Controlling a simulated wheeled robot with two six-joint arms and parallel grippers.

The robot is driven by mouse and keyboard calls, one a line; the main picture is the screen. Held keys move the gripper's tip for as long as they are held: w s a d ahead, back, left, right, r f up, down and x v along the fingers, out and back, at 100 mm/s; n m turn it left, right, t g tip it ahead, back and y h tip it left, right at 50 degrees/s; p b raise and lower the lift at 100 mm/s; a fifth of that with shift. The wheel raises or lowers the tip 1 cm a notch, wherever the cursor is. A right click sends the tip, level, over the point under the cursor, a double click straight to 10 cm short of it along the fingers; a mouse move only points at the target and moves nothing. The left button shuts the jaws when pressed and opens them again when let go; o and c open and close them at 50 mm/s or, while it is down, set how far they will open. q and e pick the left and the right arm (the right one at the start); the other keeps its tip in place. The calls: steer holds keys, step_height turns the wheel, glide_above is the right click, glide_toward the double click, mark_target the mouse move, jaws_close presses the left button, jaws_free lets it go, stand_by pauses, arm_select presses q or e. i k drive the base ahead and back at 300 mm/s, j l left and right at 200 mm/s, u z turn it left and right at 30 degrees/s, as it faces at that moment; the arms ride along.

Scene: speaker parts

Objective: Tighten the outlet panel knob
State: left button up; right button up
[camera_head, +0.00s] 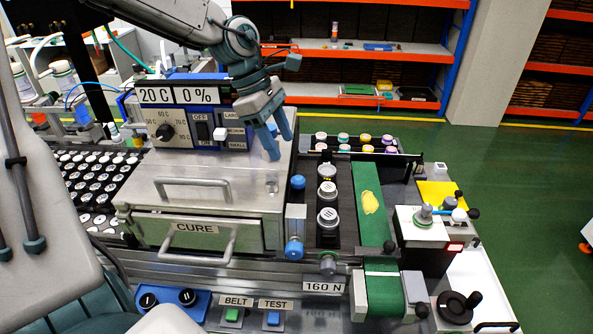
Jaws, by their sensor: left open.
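My left gripper (279,146) comes down over the right end of the metal CURE oven (195,185). Its blue-grey fingers are open with nothing seen between them. Just below and to the right of the fingertips is a round blue knob (297,181). A second blue knob (294,249) sits lower, at the foot of a pale upright panel (295,218) on the oven's right side. The fingers appear apart from both knobs. I cannot tell from the picture how tight either knob is, and neither carries a readable outlet label.
A dark track with speaker parts (327,190) and a green belt (376,285) carrying a yellow piece (370,202) run right of the panel. A control box (184,110) stands behind the oven. BELT (232,315) and TEST (273,318) buttons are in front.

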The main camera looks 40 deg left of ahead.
mark_target(294, 250)
steer(key=k, duration=2)
